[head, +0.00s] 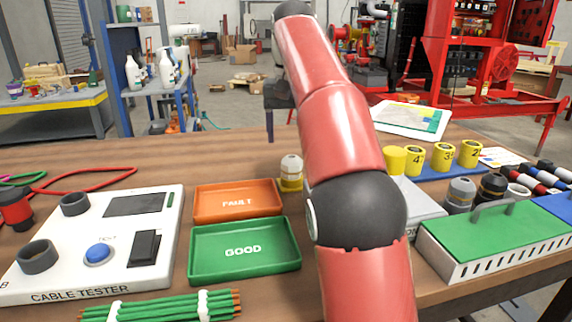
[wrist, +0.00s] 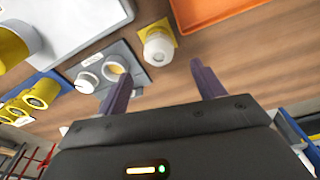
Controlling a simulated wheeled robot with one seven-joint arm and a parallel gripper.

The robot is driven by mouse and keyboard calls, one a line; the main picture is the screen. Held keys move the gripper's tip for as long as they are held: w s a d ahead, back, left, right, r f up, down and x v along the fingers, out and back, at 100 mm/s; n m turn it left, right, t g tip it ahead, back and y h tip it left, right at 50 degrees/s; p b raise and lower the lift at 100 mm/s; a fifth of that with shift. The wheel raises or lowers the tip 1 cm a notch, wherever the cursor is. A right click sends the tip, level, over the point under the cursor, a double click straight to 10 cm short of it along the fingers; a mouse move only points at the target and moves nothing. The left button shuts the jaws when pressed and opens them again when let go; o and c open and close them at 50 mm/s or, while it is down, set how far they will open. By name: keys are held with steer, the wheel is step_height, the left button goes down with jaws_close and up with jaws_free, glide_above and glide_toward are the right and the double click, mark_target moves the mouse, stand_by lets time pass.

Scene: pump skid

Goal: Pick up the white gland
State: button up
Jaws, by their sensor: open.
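In the wrist view, the white gland (wrist: 158,47) is on a small yellow square patch (wrist: 150,27), seen from above at a slant. My gripper (wrist: 161,67) is open and empty, with its two dark fingers spread apart. In the wrist view the gland lies just beyond the fingertips, between their lines and nearer the left finger. The fingers do not appear to touch it. In the head view my arm hides part of the table right of the gland.
An orange FAULT tray (head: 237,214) and a green GOOD tray (head: 193,277) lie in front. A grey block (wrist: 107,72) with round fittings is close to the left finger. Several yellow numbered cups (head: 443,154) stand right. The table behind the gland is bare.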

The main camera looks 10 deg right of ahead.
mark_target(292, 157)
steer(key=shift+w+f, duration=0.1)
steer(key=shift+f, duration=3.7)
steer(key=c, duration=1.2)
steer(key=shift+w, duration=0.1)
step_height(292, 157, up, 9)
steer(key=shift+f, duration=0.1)
steer(key=shift+d+r, duration=0.1)
steer(key=shift+r, duration=0.45)
